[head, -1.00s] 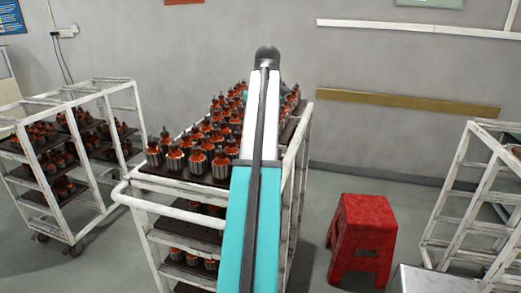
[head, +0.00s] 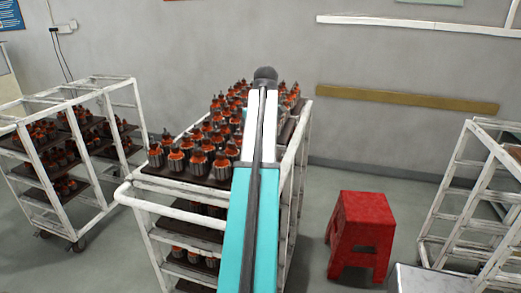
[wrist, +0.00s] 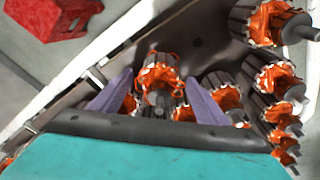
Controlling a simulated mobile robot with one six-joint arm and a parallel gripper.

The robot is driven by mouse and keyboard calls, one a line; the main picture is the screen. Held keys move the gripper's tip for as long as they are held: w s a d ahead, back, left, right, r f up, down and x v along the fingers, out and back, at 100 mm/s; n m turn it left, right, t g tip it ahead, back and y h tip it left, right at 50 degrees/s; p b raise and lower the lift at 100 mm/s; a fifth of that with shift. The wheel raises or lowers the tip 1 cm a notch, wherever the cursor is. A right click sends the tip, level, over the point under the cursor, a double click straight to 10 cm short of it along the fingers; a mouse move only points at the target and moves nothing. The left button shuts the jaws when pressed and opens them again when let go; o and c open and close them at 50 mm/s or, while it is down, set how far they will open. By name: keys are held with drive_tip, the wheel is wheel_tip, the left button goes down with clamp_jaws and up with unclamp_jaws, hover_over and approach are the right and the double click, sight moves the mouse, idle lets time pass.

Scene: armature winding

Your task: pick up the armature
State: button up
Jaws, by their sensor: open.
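Armatures with orange copper windings and dark cores stand in rows on the top shelf of the white cart; a front group (head: 198,160) shows left of my arm in the head view. In the wrist view my gripper (wrist: 155,88) is open, with two purple fingers spread apart. One armature (wrist: 158,75) shows between and just beyond the fingers, its shaft end toward the camera. I cannot tell whether a finger touches it. More armatures (wrist: 272,80) stand close by on the right. In the head view my arm hides the gripper and part of the shelf.
The white cart (head: 148,206) has rails and a raised right-hand frame close to my arm. A second loaded cart (head: 105,95) stands left, an emptier rack (head: 465,185) right. A red stool (head: 362,232) stands on the floor between. Part of the dark shelf (wrist: 200,42) is bare.

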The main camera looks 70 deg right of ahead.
idle(0.3)
drive_tip(key=c, duration=1.6)
drive_tip(key=shift+r, duration=0.1)
drive_tip(key=shift+w+d+r+b, duration=0.1)
drive_tip(key=shift+r+b, duration=1)
drive_tip(key=shift+r, duration=0.4)
drive_tip(key=s+a, duration=0.2)
drive_tip(key=s, duration=0.2)
drive_tip(key=s+a+r+p, duration=0.1)
drive_tip(key=s+a, duration=0.2)
drive_tip(key=s, duration=0.2)
drive_tip(key=s+a+p, duration=0.1)
drive_tip(key=s+a, duration=0.1)
drive_tip(key=s, duration=0.3)
drive_tip(key=shift+s+a+r, duration=0.15)
drive_tip(key=shift+a+r, duration=0.1)
drive_tip(key=shift+r, duration=0.15)
drive_tip(key=shift+f, duration=0.15)
